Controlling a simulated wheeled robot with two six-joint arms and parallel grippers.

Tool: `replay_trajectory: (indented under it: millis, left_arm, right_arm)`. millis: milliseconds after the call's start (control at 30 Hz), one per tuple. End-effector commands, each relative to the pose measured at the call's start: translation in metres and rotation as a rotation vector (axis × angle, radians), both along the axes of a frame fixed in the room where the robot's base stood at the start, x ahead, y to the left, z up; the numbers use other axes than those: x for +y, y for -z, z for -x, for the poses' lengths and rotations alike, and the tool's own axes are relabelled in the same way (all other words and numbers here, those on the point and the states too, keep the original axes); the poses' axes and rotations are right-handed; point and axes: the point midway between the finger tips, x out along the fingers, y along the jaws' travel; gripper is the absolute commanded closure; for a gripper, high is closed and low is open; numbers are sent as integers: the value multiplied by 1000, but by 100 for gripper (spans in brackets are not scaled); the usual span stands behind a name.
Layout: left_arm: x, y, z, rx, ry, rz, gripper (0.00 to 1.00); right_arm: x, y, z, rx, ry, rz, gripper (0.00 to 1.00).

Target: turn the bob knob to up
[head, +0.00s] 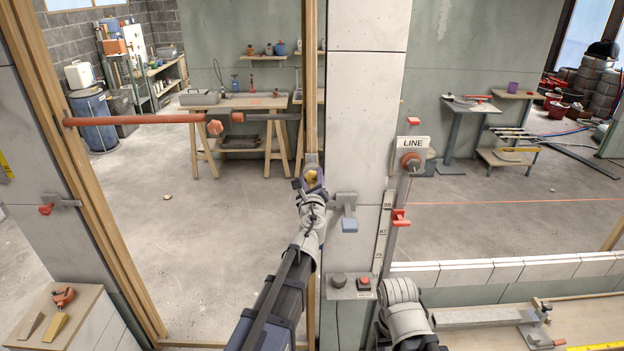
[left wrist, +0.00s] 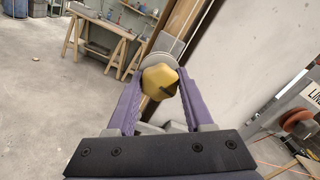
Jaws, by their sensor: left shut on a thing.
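The bob knob (left wrist: 158,80) is a yellow, many-sided knob on a round grey plate (left wrist: 168,45) in the left wrist view. A dark mark on its face points toward the lower right of that view. My left gripper (left wrist: 158,88) has its two purple fingers on either side of the knob, shut on it. In the head view my left gripper (head: 312,182) is at the wooden post left of the white pillar, and only a little yellow of the knob (head: 312,176) shows. My right gripper is not in view.
The white pillar (head: 367,80) stands right of the knob. It bears a grey bracket with a blue end (head: 349,225) and a box with a red button (head: 364,283). A LINE sign (head: 413,143) is above a red knob (head: 411,161). A red bar (head: 135,120) crosses the opening at left.

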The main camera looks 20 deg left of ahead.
Motion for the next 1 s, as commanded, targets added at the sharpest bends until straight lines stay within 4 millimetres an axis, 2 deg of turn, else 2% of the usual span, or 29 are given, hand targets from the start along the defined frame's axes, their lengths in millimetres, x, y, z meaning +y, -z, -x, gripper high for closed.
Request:
replay_trajectory:
  millis: [1000]
  left_arm:
    - [0, -1, 0, -267, -1, 926, 100]
  right_arm:
    - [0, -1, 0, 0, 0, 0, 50]
